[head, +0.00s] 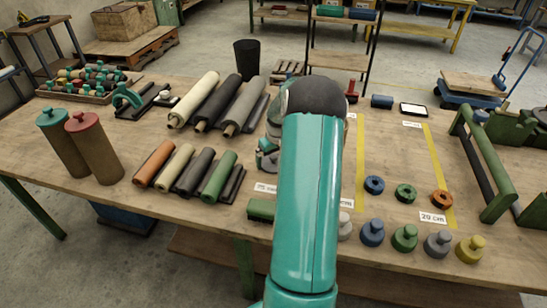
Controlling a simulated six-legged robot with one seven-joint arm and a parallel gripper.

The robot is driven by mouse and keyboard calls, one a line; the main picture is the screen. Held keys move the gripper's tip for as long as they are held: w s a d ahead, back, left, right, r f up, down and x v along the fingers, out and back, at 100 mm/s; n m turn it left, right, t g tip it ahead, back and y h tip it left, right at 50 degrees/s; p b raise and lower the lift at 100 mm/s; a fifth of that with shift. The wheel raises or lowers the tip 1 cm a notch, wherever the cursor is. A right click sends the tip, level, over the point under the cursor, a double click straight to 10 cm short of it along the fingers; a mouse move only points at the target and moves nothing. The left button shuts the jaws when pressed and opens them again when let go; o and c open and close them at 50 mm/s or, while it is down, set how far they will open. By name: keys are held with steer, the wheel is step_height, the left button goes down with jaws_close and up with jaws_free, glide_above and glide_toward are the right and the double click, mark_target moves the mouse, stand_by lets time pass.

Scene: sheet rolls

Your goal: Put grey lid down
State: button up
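A grey lid with a knob (438,244) sits on the table's front right part, between a green lid (404,238) and a yellow lid (470,249). A blue lid (372,232) and a pale lid (345,226), partly covered by my arm, continue the row to the left. Two upright brown tubes at the left carry a green cap (52,117) and a red cap (82,122). My teal arm rises through the middle of the view and bends down over the table. My gripper's fingers are hidden behind it, so I cannot see whether they hold anything.
Blue (374,185), green (405,193) and orange (441,199) rings lie behind the lids. Several rolls lie left of my arm, including an orange roll (154,163). A green-ended rack (482,165) stands at the right.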

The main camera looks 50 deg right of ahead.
mark_target(276, 165)
step_height(276, 165, up, 12)
steer(key=s, duration=0.2)
steer(key=w+a+r+n, duration=0.1)
steer(key=a+r, duration=0.4)
steer(key=a, duration=0.4)
steer(key=w+a+r+n+t+h, duration=0.1)
steer(key=a+r, duration=0.3)
steer(key=a, duration=0.5)
steer(key=w+a+r, duration=0.1)
steer(key=a+r, duration=0.4)
steer(key=a, duration=0.5)
steer(key=s+a+n+t, duration=0.1)
steer(key=s+a, duration=0.6)
steer(key=a, duration=0.3)
steer(key=s+a+r+n+t+y, duration=0.1)
steer(key=s+a+t, duration=0.1)
steer(key=s+a, duration=0.6)
steer(key=a, duration=0.2)
steer(key=shift+a+r+y, duration=0.15)
steer(key=shift+a+y, duration=0.15)
steer(key=shift+a, duration=0.05)
